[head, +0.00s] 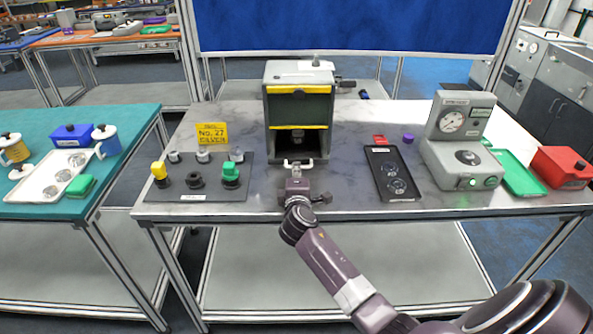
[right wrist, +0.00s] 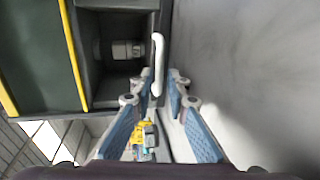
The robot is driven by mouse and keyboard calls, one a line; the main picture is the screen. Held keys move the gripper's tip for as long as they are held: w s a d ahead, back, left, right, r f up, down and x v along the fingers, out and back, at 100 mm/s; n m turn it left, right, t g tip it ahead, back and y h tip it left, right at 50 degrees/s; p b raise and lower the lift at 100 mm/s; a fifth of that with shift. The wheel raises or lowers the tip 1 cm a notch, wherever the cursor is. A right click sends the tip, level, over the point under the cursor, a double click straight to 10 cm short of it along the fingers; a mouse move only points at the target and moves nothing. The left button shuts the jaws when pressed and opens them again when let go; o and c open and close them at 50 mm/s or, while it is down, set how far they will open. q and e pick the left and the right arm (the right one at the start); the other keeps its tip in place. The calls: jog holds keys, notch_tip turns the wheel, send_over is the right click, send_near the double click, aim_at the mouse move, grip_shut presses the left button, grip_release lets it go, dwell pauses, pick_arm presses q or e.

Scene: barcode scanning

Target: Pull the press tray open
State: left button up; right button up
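The press (head: 300,108) is a grey box with yellow stripes and a dark opening low on its front, standing at the table's middle. Its tray has a white handle (head: 298,163) at the bottom front, and the tray looks pushed in. My right gripper (head: 297,172) is right in front of the handle, low over the table. In the right wrist view the white handle (right wrist: 157,62) reaches down to the fingertips of the right gripper (right wrist: 164,82). The fingers are apart with a gap between them; contact with the handle cannot be told. My left gripper is not in view.
Left of the press is a dark board (head: 215,185) with knobs and a yellow sign (head: 212,134). To the right are a black panel (head: 391,180), a grey gauge device (head: 462,145), a green tray (head: 517,175) and a red box (head: 562,167). Bare tabletop flanks the gripper.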

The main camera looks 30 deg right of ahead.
jog(key=shift+w+d+f, duration=0.1)
jog(key=shift+w+d, duration=0.2)
jog(key=shift+w, duration=0.1)
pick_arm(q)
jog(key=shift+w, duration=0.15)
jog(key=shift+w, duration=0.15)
pick_arm(e)
grip_shut()
